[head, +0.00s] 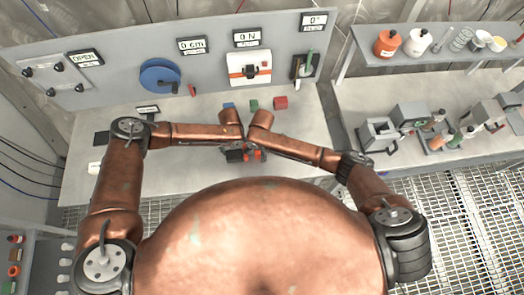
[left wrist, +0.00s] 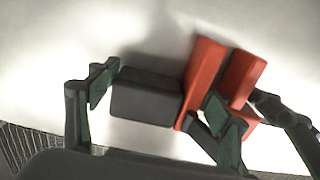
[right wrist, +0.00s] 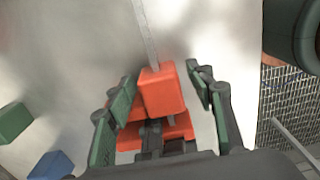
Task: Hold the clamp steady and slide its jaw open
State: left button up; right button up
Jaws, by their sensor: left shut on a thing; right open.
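The clamp (head: 246,155) lies on the grey bench in front of my body, partly covered by my wrists. It has a dark block-shaped body (left wrist: 147,98) and two orange jaws. My left gripper (left wrist: 160,100) is shut on the clamp, with one finger at the dark block's left end and the other against an orange jaw (left wrist: 204,76). The second orange jaw (left wrist: 245,78) stands just beside the first, with a narrow gap. My right gripper (right wrist: 167,98) is open, its fingers on either side of an orange jaw (right wrist: 162,92), with gaps visible. A thin metal bar (right wrist: 146,35) extends from this jaw.
Blue (head: 229,106), green (head: 254,105) and red (head: 280,102) blocks lie just behind the clamp. A panel with a blue wheel (head: 160,76) and a white box (head: 249,67) rises behind. Another bench (head: 400,85) with bottles and devices is at the right.

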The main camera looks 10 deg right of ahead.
jog(key=shift+f, duration=0.15)
jog(key=shift+c, duration=0.3)
grip_shut()
dwell(0.3)
